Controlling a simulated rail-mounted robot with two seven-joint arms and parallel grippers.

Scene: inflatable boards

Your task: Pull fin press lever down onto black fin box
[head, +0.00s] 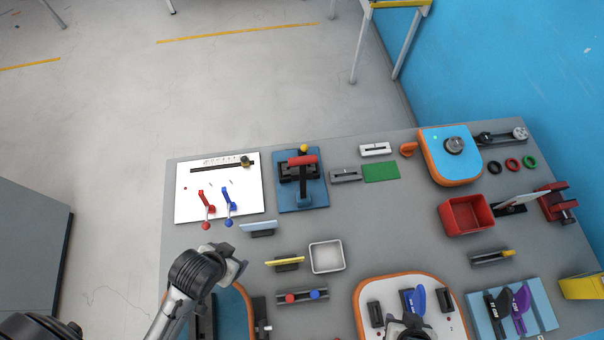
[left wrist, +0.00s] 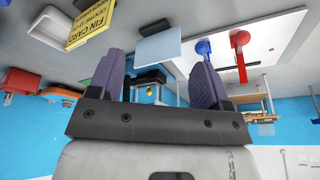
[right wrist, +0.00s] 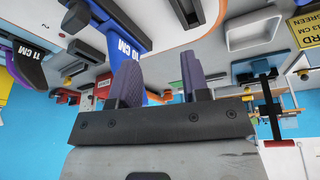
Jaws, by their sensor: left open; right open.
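My left gripper (head: 238,262) is open and empty, front-left of the press. My right gripper (right wrist: 155,85) is open near the blue fin; its fingertips are mostly hidden in the head view.
Red (head: 205,205) and blue (head: 228,205) levers stand on a white panel left of the press. A pale blue card (head: 258,229), a yellow card (head: 284,261) and a white tray (head: 327,257) stand between my left gripper and the press. A red bin (head: 466,215) is to the right.

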